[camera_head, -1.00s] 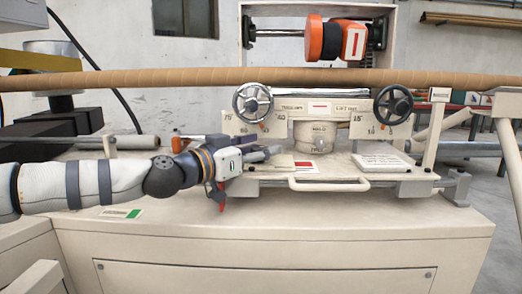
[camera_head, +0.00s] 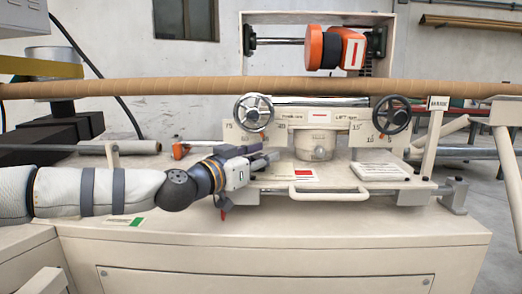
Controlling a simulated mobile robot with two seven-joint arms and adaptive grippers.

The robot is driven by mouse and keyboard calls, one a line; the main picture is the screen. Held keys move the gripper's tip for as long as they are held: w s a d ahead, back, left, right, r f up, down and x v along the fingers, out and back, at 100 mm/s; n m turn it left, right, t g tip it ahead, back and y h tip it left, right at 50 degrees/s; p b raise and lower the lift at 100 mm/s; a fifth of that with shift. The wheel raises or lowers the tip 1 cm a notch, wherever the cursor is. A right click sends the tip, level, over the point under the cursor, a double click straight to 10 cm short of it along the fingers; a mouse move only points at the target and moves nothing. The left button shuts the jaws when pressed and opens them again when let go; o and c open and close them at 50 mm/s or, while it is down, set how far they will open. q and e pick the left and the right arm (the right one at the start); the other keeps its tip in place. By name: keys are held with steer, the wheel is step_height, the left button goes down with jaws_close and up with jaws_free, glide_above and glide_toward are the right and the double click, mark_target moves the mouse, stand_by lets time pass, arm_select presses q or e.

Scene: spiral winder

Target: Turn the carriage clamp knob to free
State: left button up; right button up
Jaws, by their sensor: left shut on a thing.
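The winder carriage (camera_head: 340,186) stands on the bench top with two spoked handwheels, the left handwheel (camera_head: 254,112) and the right handwheel (camera_head: 391,115). My left gripper (camera_head: 268,158) reaches in from the left, low over the carriage's left end, below the left handwheel. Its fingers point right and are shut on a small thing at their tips. I take this to be the clamp knob, but the fingers hide it and its setting cannot be read. My right gripper is not in view.
A long brown tube (camera_head: 180,87) runs across the view above the carriage. A white bar handle (camera_head: 328,193) is at the carriage front. A round cream housing (camera_head: 314,146) stands right of my gripper.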

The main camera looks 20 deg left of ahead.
arm_select(q)
steer(key=n+y+p, duration=0.2)
steer(key=y+p, duration=0.1)
steer(key=y, duration=0.1)
steer(key=r+n+t+y+p, duration=0.1)
steer(key=n+y+p, duration=0.2)
steer(key=y+p, duration=0.1)
steer(key=shift+d+r, duration=0.1)
steer(key=shift+r, duration=0.05)
steer(key=shift+n+y, duration=0.5)
steer(key=shift+y, duration=0.1)
steer(key=n+y, duration=0.1)
steer(key=f+n+g+y+p, duration=0.1)
steer(key=y, duration=0.1)
steer(key=shift+y, duration=0.3)
steer(key=shift+a+f+n+g+y, duration=0.1)
steer(key=shift+a+n+g+y, duration=0.1)
steer(key=shift+n+g+y, duration=1.05)
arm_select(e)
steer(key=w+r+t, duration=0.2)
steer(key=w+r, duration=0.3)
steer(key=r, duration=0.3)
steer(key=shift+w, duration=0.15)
arm_select(q)
steer(key=shift+n+t+y, duration=0.25)
steer(key=shift+n+y, duration=0.1)
steer(key=shift+y, duration=0.4)
steer(key=o, duration=1.2)
